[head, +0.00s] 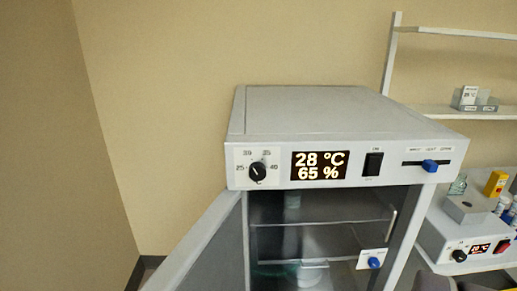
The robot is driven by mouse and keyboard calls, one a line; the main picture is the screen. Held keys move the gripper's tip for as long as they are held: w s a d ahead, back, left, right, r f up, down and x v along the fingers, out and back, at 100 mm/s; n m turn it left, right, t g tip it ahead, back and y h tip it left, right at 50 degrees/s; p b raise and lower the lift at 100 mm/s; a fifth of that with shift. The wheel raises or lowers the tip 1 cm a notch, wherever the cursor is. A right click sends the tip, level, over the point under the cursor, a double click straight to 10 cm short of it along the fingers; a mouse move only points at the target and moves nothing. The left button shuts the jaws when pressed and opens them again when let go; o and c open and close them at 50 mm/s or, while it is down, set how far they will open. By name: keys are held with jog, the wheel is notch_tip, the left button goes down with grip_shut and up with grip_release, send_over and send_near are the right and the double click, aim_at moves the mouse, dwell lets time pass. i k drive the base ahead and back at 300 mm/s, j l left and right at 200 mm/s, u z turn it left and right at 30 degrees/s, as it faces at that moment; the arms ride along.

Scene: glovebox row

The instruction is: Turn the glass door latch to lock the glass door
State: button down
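The glass door (320,238) is in the front opening of a white cabinet (310,106) in the head view. It looks closed, with shelves seen through it. Its latch is a blue knob (374,262) on a small white plate (364,254) at the lower right of the glass. The plate's lettering is too small to read, so I cannot tell which position the knob is in. The solid outer door (200,250) stands open to the left. My gripper is not in view.
The cabinet's top panel has a dial (258,172), a display (319,165) reading 28 °C and 65 %, a black switch (373,164) and a blue slider (430,166). Another device (462,237) stands at right below a wall shelf (440,111). Dark shapes at the lower right are unclear.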

aim_at(374, 263)
jog(key=z, duration=0.8)
jog(key=i+j+z, duration=0.35)
jog(key=i+j, duration=0.15)
jog(key=j, duration=0.1)
